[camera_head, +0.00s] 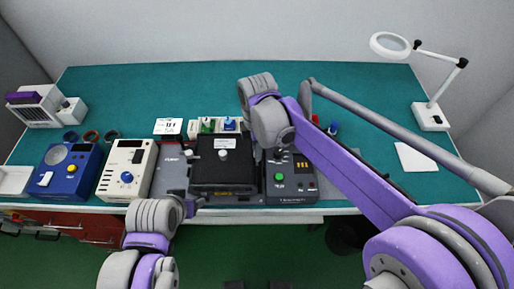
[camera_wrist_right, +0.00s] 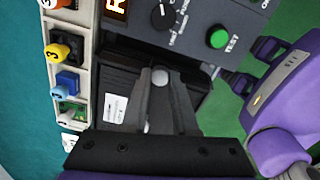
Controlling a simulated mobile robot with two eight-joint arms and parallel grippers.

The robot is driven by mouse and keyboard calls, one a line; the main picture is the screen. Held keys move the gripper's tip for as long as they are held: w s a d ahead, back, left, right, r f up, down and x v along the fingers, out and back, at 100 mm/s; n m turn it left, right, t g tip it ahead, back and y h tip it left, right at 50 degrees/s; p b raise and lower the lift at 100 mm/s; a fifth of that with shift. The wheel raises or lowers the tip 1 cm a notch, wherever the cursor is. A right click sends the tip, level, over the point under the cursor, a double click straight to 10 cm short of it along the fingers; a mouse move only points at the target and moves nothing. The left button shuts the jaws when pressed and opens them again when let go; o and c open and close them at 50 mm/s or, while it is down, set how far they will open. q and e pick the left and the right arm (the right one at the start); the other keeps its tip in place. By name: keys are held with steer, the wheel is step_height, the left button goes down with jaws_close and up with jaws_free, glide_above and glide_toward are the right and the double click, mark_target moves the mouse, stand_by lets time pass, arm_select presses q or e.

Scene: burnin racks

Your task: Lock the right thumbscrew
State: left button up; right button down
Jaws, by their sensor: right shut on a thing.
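The black box-shaped fixture (camera_head: 222,176) sits on the bench between the instruments, with a pale round knob and a white label on top. In the right wrist view its black body (camera_wrist_right: 120,84) shows beside the fingers. My right gripper (camera_wrist_right: 160,76) is shut on a small silver knob, the right thumbscrew (camera_wrist_right: 159,74), which sits between its fingertips. How far the screw is turned cannot be told. In the head view my right arm hides the fingertips and this screw. My left gripper (camera_head: 194,205) is low at the bench's front edge; its jaws are too small to read.
A dark tester (camera_head: 291,187) with a green button stands right of the fixture. A cream instrument (camera_head: 127,170) and a blue one (camera_head: 67,172) stand left. Coloured connectors (camera_wrist_right: 66,80) line a pale strip behind. A magnifier lamp (camera_head: 432,116) stands at right; the back of the bench is clear.

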stand_by(0.4)
steer(key=m, duration=0.4)
steer(key=shift+m+b, duration=0.3)
steer(key=shift+b, duration=0.1)
steer(key=m, duration=0.4)
steer(key=shift+m+b, duration=0.3)
steer(key=m, duration=0.4)
arm_select(q)
steer(key=shift+s+f+b, duration=0.15)
steer(key=shift+s+f, duration=0.15)
steer(key=shift+f, duration=0.4)
steer(key=shift+s+f+b, duration=0.15)
steer(key=shift+s+f, duration=0.1)
steer(key=shift+f, duration=0.4)
arm_select(e)
steer(key=shift+m, duration=2.4)
steer(key=c, duration=0.7)
jaws_free()
